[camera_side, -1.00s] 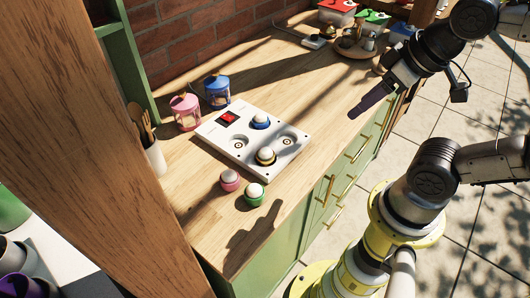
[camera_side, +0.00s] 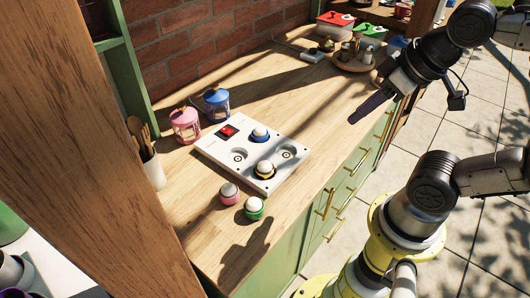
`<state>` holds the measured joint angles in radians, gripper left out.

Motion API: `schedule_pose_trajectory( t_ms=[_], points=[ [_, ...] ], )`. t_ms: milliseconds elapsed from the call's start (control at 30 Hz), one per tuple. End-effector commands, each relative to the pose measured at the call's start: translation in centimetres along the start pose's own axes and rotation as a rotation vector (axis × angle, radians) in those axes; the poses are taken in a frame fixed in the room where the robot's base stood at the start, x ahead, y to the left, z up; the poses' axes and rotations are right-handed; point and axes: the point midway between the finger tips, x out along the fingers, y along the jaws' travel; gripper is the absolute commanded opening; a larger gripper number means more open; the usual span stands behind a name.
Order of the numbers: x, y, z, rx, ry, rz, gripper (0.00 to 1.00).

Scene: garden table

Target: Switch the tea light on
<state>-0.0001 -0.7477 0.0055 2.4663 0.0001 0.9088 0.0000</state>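Several tea lights with pale domes are in view. A blue one (camera_side: 260,135) and a yellow one (camera_side: 265,170) sit in round recesses of a white panel (camera_side: 216,155); its other two recesses are empty. A pink one (camera_side: 229,194) and a green one (camera_side: 254,209) stand on the wooden counter in front of the panel. A red square (camera_side: 228,132), perhaps a switch, is at the panel's back left. I cannot tell whether any light is lit. My gripper (camera_side: 353,120), with purple fingers, hangs right of the panel, apart from everything; its finger gap is not visible.
A pink lantern (camera_side: 185,125) and a blue lantern (camera_side: 216,104) stand behind the panel. A utensil cup (camera_side: 152,171) is at the left. A round tray (camera_side: 345,65) with small items and red and green boxes are at the far end. The counter's middle is clear.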

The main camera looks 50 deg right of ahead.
Motion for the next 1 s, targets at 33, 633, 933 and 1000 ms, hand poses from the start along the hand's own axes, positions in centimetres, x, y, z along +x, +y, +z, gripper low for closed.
schedule_pose_trajectory(
  t_ms=[33, 633, 933, 1000],
  points=[
    [-0.2, 0.0, -1.0, -0.001, 0.0, -0.001, 0.2],
    [13.3, -6.5, -11.8, -0.182, -0.408, -0.057, 0.0],
    [16.9, -8.1, -10.1, -0.23, -0.51, -0.059, 0.0],
    [17.2, -8.1, -9.9, -0.23, -0.51, -0.059, 0.0]
  ],
)
